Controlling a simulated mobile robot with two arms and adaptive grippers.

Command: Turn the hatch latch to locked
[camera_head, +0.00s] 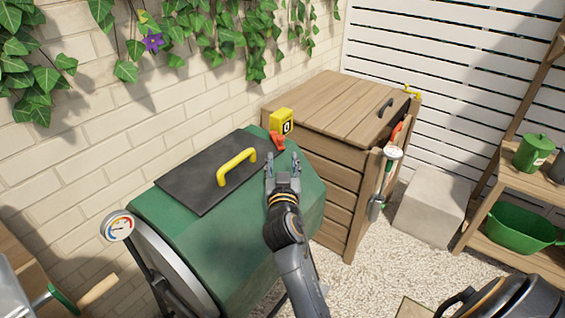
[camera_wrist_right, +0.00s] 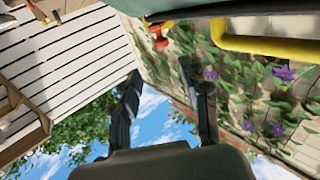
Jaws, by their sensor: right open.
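The green drum (camera_head: 165,215) carries a dark hatch lid (camera_head: 190,180) with a yellow handle (camera_head: 237,167). The red hatch latch (camera_head: 277,140) sits at the lid's far right corner. My right gripper (camera_head: 282,160) is open and empty over the drum, its fingertips pointing toward the latch and apparently short of it. In the right wrist view, the latch (camera_wrist_right: 158,36) shows beyond the right gripper's fingertips (camera_wrist_right: 161,72), with the yellow handle (camera_wrist_right: 260,46) to its right. Whether the latch is locked cannot be told. My left gripper is out of view.
A yellow marked block (camera_head: 282,122) stands just behind the latch. A round gauge (camera_head: 118,226) is at the drum's left. The brick wall (camera_head: 90,150) runs behind.

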